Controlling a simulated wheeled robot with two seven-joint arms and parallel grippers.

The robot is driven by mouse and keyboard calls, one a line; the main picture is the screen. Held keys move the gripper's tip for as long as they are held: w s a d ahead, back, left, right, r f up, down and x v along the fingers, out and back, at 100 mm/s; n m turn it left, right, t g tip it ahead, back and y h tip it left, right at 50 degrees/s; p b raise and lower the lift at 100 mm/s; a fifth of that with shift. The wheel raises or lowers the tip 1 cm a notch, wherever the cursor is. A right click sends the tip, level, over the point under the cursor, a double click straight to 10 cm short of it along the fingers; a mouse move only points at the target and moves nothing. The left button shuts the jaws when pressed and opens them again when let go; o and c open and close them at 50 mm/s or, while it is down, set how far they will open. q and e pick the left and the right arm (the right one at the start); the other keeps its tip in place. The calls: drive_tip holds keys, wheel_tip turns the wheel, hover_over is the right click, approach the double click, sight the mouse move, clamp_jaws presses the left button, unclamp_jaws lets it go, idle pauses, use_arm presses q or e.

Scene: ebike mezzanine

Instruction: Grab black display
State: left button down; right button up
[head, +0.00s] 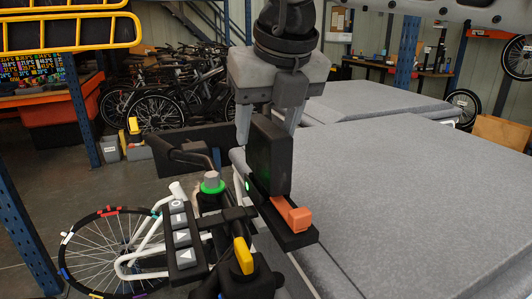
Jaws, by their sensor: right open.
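The black display (271,160) is an upright dark block on a black mount at the bike's handlebar, in the middle of the head view. My right gripper (268,133) comes down from above it. Its grey fingers are open and show on the left and right of the display's upper part. The display hides part of the fingers, so I cannot tell whether they touch it. My left gripper is not in view.
A button pad (182,236), a green-ringed knob (211,184), a yellow lever (243,256) and an orange block (291,214) crowd the handlebar. A large grey surface (420,200) fills the right. A wheel (105,250) stands lower left; parked bikes are behind.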

drive_tip(key=x, duration=0.4)
drive_tip(key=shift+d+p, duration=0.2)
drive_tip(key=shift+p, duration=0.15)
drive_tip(key=shift+f+b, duration=0.3)
drive_tip(key=shift+b, duration=0.3)
idle(0.3)
drive_tip(key=c, duration=1.2)
